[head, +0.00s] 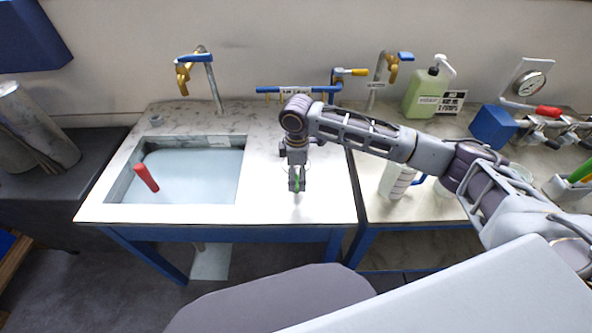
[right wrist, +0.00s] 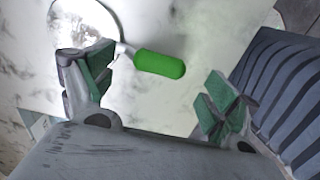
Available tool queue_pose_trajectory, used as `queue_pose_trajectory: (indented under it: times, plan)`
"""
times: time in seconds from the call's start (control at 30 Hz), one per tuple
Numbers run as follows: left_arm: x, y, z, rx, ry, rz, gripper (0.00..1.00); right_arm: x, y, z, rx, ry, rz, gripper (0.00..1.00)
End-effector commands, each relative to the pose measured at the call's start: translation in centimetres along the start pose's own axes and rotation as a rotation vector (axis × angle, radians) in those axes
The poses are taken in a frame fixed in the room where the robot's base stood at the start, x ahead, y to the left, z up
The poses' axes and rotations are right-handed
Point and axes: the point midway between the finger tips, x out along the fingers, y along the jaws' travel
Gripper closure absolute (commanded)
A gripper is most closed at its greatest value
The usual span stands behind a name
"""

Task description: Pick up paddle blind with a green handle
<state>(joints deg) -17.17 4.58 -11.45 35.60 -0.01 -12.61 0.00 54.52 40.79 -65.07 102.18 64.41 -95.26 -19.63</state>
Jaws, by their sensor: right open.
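The paddle blind with a green handle shows in the right wrist view: its bright green handle (right wrist: 158,63) and pale round disc (right wrist: 88,22) lie on the marbled worktop, the disc partly cut off by the frame. My right gripper (right wrist: 158,90) is open, with green-padded fingers on either side. The handle lies in view between and beyond the fingertips, and I see no contact. In the head view my right gripper (head: 296,186) points down over the worktop right of the sink and mostly hides the blind. My left gripper is not in view.
Taps and a blue rack (head: 270,89) stand along the back. A green bottle (head: 424,95), a blue box (head: 493,127) and a white bottle (head: 397,182) occupy the right bench.

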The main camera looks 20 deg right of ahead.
Motion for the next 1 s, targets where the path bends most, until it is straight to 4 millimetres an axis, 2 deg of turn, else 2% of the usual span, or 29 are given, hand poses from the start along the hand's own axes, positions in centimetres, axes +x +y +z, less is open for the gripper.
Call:
queue_pose_trajectory:
  times: [0.27, 0.7, 1.0]
  plan:
    - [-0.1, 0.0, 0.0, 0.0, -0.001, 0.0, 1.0, 0.6, -0.1, -0.1, 0.0, -0.001, -0.002, 0.12]
    - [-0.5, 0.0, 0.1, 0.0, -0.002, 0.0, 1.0, 4.9, -0.1, -0.2, -0.001, -0.001, -0.001, 0.12]
    - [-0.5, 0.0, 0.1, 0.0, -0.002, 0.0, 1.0, 5.2, -0.1, -0.2, -0.001, -0.001, 0.0, 0.12]
